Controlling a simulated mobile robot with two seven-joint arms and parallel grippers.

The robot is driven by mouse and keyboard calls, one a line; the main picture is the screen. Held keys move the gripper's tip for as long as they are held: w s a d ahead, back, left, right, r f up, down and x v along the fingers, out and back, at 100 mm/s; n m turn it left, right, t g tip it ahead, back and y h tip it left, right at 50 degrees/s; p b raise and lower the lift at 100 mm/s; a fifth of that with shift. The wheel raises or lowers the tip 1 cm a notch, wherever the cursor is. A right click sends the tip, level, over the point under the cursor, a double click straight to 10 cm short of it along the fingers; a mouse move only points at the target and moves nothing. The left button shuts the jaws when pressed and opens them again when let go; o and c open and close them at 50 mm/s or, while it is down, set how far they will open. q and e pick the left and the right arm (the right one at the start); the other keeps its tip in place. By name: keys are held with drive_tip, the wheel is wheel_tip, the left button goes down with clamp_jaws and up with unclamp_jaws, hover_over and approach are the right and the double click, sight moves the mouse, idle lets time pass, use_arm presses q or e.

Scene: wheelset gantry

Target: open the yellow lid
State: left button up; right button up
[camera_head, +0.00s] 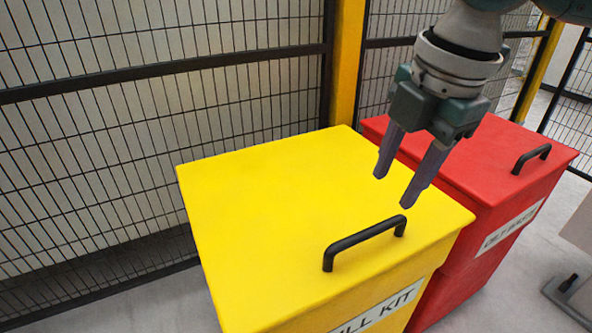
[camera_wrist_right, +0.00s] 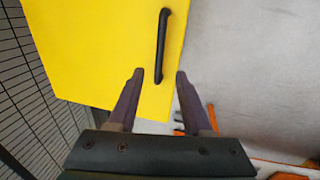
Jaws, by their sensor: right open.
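The yellow lid (camera_head: 260,215) lies shut on a yellow box in the middle of the head view. A black bar handle (camera_head: 364,242) stands on the lid near its front edge. My right gripper (camera_head: 391,190) is open and empty above the lid, behind and above the handle and apart from it. In the right wrist view the lid (camera_wrist_right: 95,45) fills the upper left, and the handle (camera_wrist_right: 161,45) runs ahead of the gap between the open fingers (camera_wrist_right: 158,80). My left gripper is not in view.
A red box (camera_head: 480,160) with its own black handle (camera_head: 531,158) stands close at the right of the yellow box. A black wire fence (camera_head: 130,110) with a yellow post (camera_head: 345,65) runs behind. Grey floor (camera_head: 150,305) shows at the front left.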

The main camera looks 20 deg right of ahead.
sight(372, 230)
drive_tip(key=f+b, duration=0.1)
drive_tip(key=f, duration=0.2)
drive_tip(key=w+f+b, duration=0.1)
drive_tip(key=f, duration=0.2)
drive_tip(key=w+f+b, duration=0.1)
drive_tip(key=f+b, duration=0.1)
drive_tip(key=f, duration=0.2)
drive_tip(key=shift+r, duration=0.1)
drive_tip(key=c, duration=0.6)
clamp_jaws()
idle(0.6)
